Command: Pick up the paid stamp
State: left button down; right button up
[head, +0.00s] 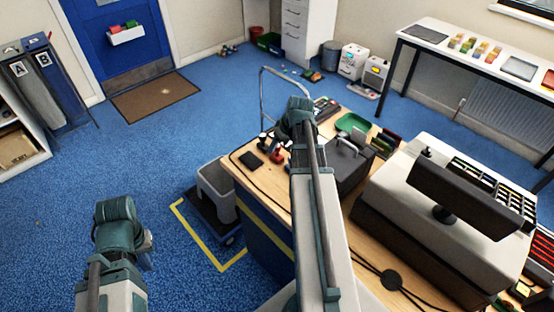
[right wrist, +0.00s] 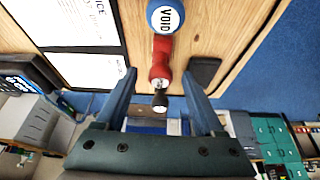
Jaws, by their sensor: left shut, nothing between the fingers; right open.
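Small stamps stand on the wooden desk (head: 242,172). In the right wrist view one has a round blue top reading VOID (right wrist: 166,16). Beside it is a red stamp (right wrist: 161,62), with a dark knob (right wrist: 159,98) below it in the picture. I read no PAID label, so I cannot tell which is the paid stamp. A red stamp also shows in the head view (head: 277,156), left of my right arm. My right gripper (right wrist: 159,76) is open, its fingers on either side of the red stamp, not visibly gripping it. My left gripper (head: 147,240) is shut and empty, over the floor left of the desk.
A dark pad (right wrist: 204,72) lies right of the red stamp, and papers (right wrist: 75,22) lie to its left. The till (head: 440,200) and a green tray (head: 353,122) occupy the desk. A grey bin (head: 215,185) stands by the desk's left side. The blue floor at left is clear.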

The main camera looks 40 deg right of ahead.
jog(key=b+x, duration=0.4)
jog(key=x, duration=0.1)
jog(key=shift+w+b, duration=0.25)
jog(key=shift+b, duration=0.05)
grip_shut()
